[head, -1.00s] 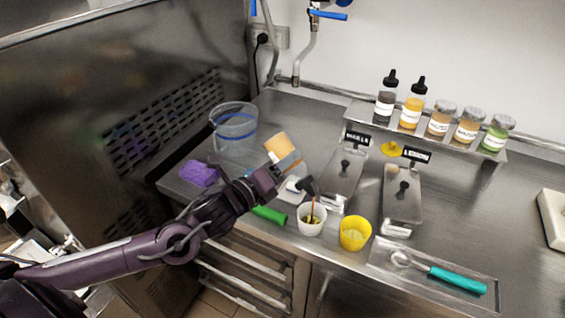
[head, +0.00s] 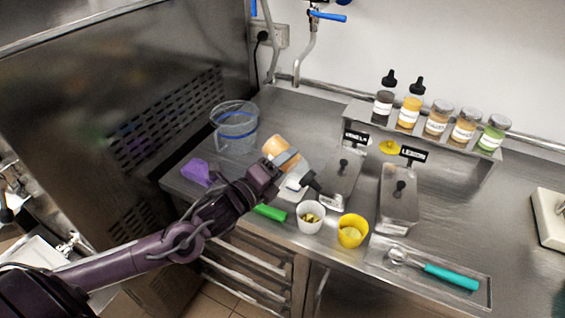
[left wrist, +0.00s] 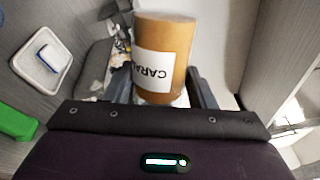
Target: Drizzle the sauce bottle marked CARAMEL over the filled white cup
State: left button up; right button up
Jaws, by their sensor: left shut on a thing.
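My left gripper (head: 280,165) is shut on the caramel sauce bottle (head: 275,147). The bottle is tilted, with its dark nozzle pointing down and to the right, above and left of the white cup. In the left wrist view the bottle (left wrist: 177,50) shows an orange-brown body and a white label reading "CARA", the rest hidden. The white cup (head: 311,222) stands on the counter with yellowish and dark contents. No sauce stream shows between nozzle and cup. My right gripper is not in view.
A yellow cup (head: 352,232) stands right of the white cup. A tray (head: 408,255) with a teal-handled scoop (head: 450,277) lies further right. A shelf with two bottles and several jars is behind. A green object (head: 270,212), purple cloth (head: 196,171) and clear bucket (head: 235,140) are left.

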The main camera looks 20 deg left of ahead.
aim_at(283, 146)
pick_arm(q)
jog(key=shift+r+n+p, duration=1.2)
jog(key=shift+n+p, duration=0.6)
jog(key=shift+p, duration=0.3)
jog(key=shift+r+n+p, duration=0.1)
jog(key=shift+n+p, duration=0.2)
jog(key=shift+n, duration=0.1)
jog(key=shift+r+n+p, duration=1.35)
jog(key=shift+n+p, duration=0.55)
jog(key=shift+p, duration=0.5)
jog(key=shift+r+n+p, duration=0.15)
jog(key=shift+n+p, duration=0.2)
jog(key=shift+n, duration=0.05)
